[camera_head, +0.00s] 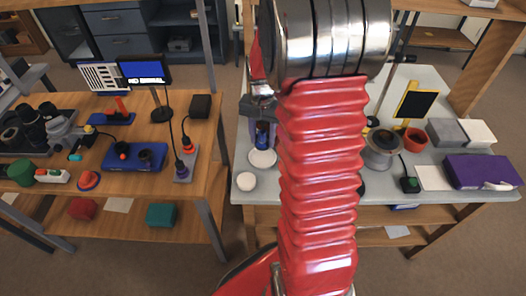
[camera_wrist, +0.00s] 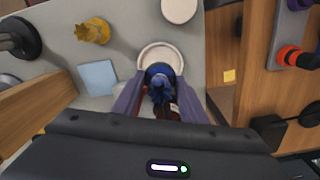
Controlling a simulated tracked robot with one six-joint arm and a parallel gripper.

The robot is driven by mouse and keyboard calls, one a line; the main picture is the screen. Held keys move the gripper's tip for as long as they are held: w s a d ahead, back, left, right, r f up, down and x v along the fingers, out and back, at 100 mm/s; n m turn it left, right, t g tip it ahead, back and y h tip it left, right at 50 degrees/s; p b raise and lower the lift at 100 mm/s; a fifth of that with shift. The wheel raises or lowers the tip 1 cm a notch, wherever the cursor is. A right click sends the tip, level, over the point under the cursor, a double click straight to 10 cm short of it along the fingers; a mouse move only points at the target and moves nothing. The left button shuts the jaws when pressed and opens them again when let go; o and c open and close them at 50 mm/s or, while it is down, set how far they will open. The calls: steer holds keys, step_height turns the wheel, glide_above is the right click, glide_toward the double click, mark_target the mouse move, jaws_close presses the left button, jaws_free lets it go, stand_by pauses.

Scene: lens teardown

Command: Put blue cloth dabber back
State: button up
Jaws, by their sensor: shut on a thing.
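The blue cloth dabber (camera_wrist: 158,78) is between the two fingers of my gripper (camera_wrist: 160,98) in the wrist view, with its blue head toward a white round dish (camera_wrist: 160,47). In the head view the blue dabber (camera_head: 262,134) is upright below my gripper (camera_head: 261,122), just over or on the white dish (camera_head: 263,158). I cannot tell whether the dabber touches the dish. My gripper is shut on the dabber. My red arm sleeve hides part of the grey table to the right.
A second white disc (camera_head: 246,181) lies near the dish, by the grey table's edge. In the wrist view a yellow piece (camera_wrist: 93,31) and a light blue square (camera_wrist: 98,77) lie on the other side. A gap separates the wooden bench (camera_head: 150,190) at left.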

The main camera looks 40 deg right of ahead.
mark_target(263, 157)
steer(key=shift+f, duration=1.4)
steer(key=shift+f, duration=1.9)
steer(key=o, duration=1)
steer(key=shift+f, duration=0.1)
